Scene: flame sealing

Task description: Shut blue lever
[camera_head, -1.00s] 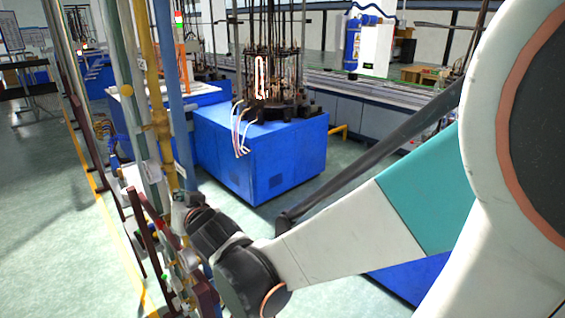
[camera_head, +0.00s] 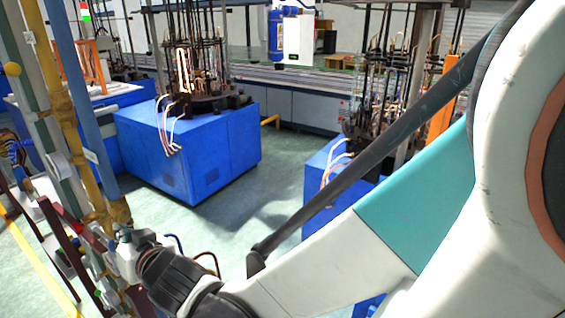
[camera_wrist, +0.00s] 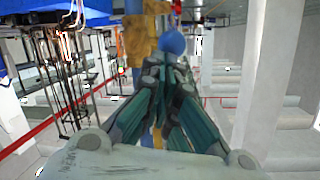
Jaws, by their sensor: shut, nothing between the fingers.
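A round blue knob (camera_wrist: 172,42) shows in the wrist view just beyond my fingertips; I take it to be the end of the blue lever. My gripper (camera_wrist: 170,66) is shut, its teal-and-grey fingers together and empty. The knob lies in line with the tips; I cannot tell whether they touch. A yellow pipe fitting (camera_wrist: 139,40) stands just left of the knob. In the head view my gripper (camera_head: 126,256) is at the lower left beside the pipe rack, small and partly hidden by my wrist. I cannot make out the blue lever there.
Vertical yellow (camera_head: 65,110) and blue (camera_head: 88,105) pipes stand close beside my gripper. A blue machine base (camera_head: 190,150) stands behind, with another machine (camera_head: 330,190) to the right, partly hidden by my arm. Green floor between them is clear.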

